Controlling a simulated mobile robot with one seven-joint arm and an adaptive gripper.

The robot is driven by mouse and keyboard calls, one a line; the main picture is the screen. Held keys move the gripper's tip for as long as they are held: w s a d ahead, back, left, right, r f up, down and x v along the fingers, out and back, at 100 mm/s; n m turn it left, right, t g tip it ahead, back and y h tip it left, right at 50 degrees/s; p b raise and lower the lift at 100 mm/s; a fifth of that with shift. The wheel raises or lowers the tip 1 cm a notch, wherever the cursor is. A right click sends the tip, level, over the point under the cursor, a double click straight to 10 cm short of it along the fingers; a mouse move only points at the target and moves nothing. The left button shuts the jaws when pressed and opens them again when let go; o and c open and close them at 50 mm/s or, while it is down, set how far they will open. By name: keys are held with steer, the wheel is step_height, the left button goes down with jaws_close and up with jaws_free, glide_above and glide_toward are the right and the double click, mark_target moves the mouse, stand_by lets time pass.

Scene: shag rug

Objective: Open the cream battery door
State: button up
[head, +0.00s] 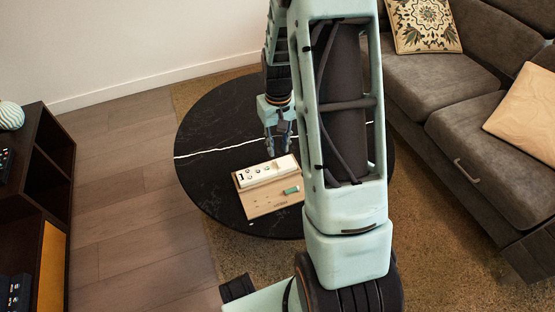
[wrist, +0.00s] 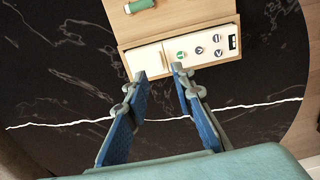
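A cream device (head: 262,171) with small round buttons lies on a wooden board; it also shows in the wrist view (wrist: 208,61). Its plain cream end section, which looks like the battery door (wrist: 149,59), is at the left end in the wrist view and looks closed. A green battery (head: 291,190) lies on the board beside the device and shows at the top of the wrist view (wrist: 140,5). My gripper (head: 278,152) is open and empty, over the device's edge near the door. In the wrist view its fingertips (wrist: 159,71) are spread; contact cannot be told.
The wooden board (head: 270,203) lies on a round black table (head: 205,172) with a white vein. Bare tabletop surrounds the board. A grey sofa (head: 440,90) stands at the right, and a dark shelf (head: 58,150) at the left.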

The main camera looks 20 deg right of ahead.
mark_target(278, 163)
step_height(278, 163, down, 7)
steer(key=shift+w+r+b, duration=0.1)
steer(key=shift+r+b, duration=0.1)
steer(key=shift+b, duration=0.7)
jaws_close()
